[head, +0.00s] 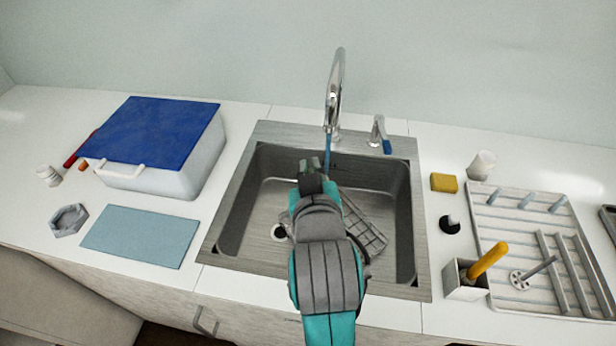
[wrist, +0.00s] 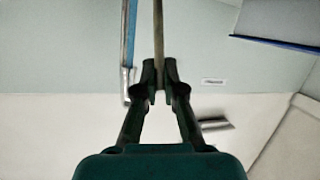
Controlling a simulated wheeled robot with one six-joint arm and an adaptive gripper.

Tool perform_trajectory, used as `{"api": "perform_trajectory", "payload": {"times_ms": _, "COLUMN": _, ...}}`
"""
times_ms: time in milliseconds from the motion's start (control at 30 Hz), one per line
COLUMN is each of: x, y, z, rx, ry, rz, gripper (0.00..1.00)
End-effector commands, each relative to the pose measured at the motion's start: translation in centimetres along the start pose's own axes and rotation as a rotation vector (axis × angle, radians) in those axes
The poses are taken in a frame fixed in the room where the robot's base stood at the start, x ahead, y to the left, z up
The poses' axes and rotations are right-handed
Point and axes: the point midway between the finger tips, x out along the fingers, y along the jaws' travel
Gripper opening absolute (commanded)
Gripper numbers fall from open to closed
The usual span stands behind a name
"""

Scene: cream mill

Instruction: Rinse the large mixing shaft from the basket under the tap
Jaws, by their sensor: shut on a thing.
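My gripper (head: 309,168) reaches over the sink (head: 240,215), close to the tap (head: 335,95). In the wrist view my gripper (wrist: 160,78) is shut on a thin grey-brown shaft (wrist: 158,35), taken as the large mixing shaft. Its far end is out of view, and I cannot pick it out in the head view. A thin blue stream (head: 328,152) hangs below the spout, just right of my fingertips. A blue strip like it (wrist: 130,35) runs beside the shaft, apart from it. A grey grid basket (head: 368,228) lies in the sink, partly hidden by my arm.
A tap handle with a blue end (head: 381,136) stands behind the sink. On the right are a yellow sponge (head: 444,183), a holder with a yellow-handled tool (head: 488,262) and a drying rack (head: 500,212) with a disc-ended shaft (head: 535,273). A blue-lidded box (head: 160,135) stands left.

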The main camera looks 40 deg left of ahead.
Motion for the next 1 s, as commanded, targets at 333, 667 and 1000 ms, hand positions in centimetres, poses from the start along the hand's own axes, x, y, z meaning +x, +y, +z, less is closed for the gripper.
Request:
{"api": "perform_trajectory", "payload": {"times_ms": 333, "x": 2.9, "y": 0.9, "z": -0.2, "rx": 0.001, "ry": 0.000, "rz": 0.000, "gripper": 0.00}}
{"api": "perform_trajectory", "payload": {"times_ms": 667, "x": 5.1, "y": 1.5, "z": -0.3, "rx": 0.000, "ry": 0.000, "rz": 0.000, "gripper": 0.00}}
{"api": "perform_trajectory", "payload": {"times_ms": 1000, "x": 5.8, "y": 1.7, "z": -0.3, "rx": 0.000, "ry": 0.001, "rz": 0.000, "gripper": 0.00}}
